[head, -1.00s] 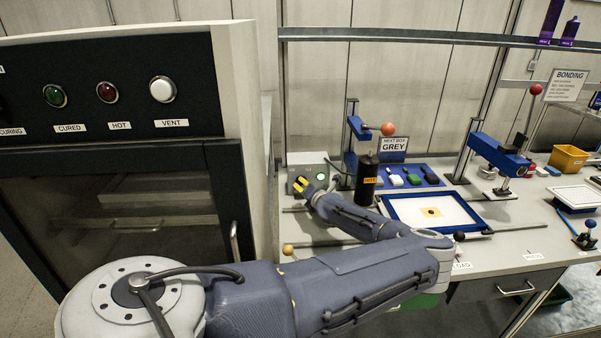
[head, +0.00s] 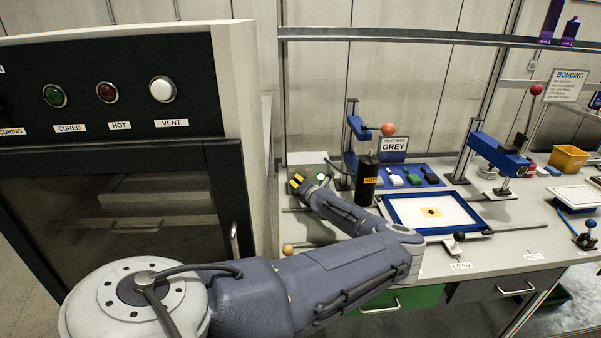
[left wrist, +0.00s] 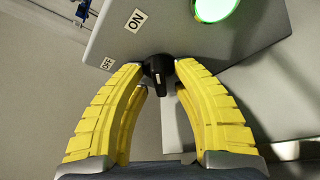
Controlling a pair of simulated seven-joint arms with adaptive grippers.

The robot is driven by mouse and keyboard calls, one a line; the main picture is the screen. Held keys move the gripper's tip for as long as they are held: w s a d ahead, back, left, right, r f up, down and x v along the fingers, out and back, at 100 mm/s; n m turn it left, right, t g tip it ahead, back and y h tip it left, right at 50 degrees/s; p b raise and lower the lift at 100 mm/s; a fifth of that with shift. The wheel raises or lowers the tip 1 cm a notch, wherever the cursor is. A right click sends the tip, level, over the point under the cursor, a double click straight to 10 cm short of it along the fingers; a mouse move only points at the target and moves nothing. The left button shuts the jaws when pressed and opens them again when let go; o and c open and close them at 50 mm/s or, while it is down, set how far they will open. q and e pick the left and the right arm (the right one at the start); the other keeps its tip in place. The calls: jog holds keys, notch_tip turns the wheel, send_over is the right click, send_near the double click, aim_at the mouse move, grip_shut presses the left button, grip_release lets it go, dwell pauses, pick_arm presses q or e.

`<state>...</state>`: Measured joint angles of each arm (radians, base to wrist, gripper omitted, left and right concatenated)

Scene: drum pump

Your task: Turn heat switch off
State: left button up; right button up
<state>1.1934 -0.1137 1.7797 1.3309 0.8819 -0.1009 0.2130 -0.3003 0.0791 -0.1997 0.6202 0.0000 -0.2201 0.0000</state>
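The heat switch is a small black knob (left wrist: 158,70) on the face of a light grey box (head: 305,159), beside "OFF" (left wrist: 107,63) and "ON" (left wrist: 136,20) labels. A green lamp (left wrist: 213,8) on the box is lit; it also shows in the head view (head: 321,176). My left gripper (left wrist: 160,66) has its yellow fingertips on both sides of the knob, seemingly touching it. In the head view the left gripper (head: 297,184) is at the box front and hides the knob. Which label the knob points to is unclear. My right gripper is not in view.
A black bottle with an orange "HOT" label (head: 367,182) stands close to my left wrist. A blue-framed tray (head: 395,222) lies to the right on the bench. An oven cabinet (head: 110,95) with several round lamps and buttons fills the left.

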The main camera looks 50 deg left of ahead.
pick_arm(q)
jog(key=shift+r, duration=0.1)
grip_shut()
jog(key=shift+n, duration=0.3)
jog(key=shift+n+t+h, duration=0.6)
jog(key=shift+n+h, duration=0.1)
jog(key=shift+n, duration=0.3)
jog(key=n+t+h, duration=0.1)
jog(key=n, duration=0.2)
jog(key=shift+t, duration=0.3)
jog(key=n+t+h, duration=0.1)
jog(key=n+t, duration=0.1)
jog(key=n, duration=0.1)
jog(key=shift+n+h, duration=0.3)
jog(key=shift+h, duration=0.1)
jog(key=shift+w+n+t+h, duration=0.1)
jog(key=shift+n+t+h, duration=0.2)
jog(key=shift+n+t, duration=1)
jog(key=shift+n, duration=0.4)
jog(key=shift+o, duration=1.1)
grip_release()
